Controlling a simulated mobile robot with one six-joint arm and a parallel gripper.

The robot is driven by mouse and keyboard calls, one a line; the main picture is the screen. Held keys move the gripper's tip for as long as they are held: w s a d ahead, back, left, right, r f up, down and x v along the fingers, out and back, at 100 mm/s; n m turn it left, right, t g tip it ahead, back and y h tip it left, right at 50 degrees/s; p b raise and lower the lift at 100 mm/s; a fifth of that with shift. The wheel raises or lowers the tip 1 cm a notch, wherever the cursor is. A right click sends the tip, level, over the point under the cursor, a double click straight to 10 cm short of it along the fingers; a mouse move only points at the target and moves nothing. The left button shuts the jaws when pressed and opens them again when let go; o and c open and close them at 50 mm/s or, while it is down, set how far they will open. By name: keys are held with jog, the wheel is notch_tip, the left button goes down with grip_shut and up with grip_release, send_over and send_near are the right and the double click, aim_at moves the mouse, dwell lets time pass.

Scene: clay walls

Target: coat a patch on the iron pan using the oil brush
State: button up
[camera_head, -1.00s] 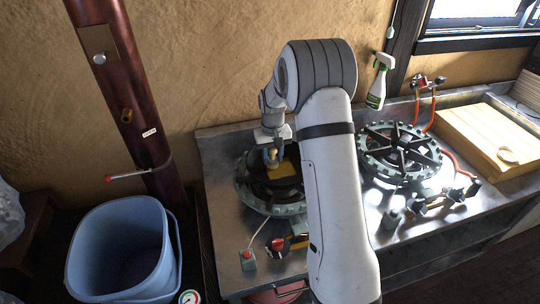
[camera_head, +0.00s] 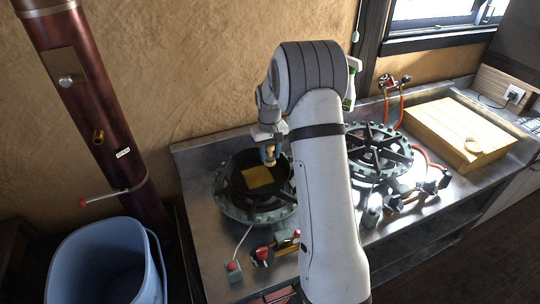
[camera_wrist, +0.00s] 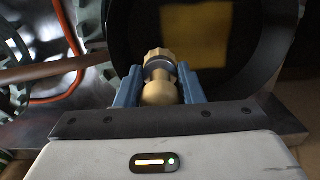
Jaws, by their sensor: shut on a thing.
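The dark iron pan (camera_head: 283,186) sits on the left gas burner, and its dark bowl fills the top of the wrist view (camera_wrist: 245,72). A yellow square patch (camera_head: 257,177) lies on the pan's inner floor; it also shows in the wrist view (camera_wrist: 195,35). My gripper (camera_head: 268,152) is over the pan's far side. In the wrist view, its blue fingers (camera_wrist: 160,90) are shut on the oil brush (camera_wrist: 158,68), a pale wooden handle with a metal band. The brush tip is hidden, so contact with the pan cannot be told.
A second burner (camera_head: 378,150) stands to the right, partly behind my arm. Valves and hoses (camera_head: 430,190) lie in front of it. A wooden board (camera_head: 460,130) is at the far right. A blue bin (camera_head: 105,265) and a dark red pipe (camera_head: 100,110) stand left.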

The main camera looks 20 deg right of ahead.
jog(key=shift+w+r+p, duration=0.1)
jog(key=shift+r+p, duration=1.2)
jog(key=shift+r, duration=1.25)
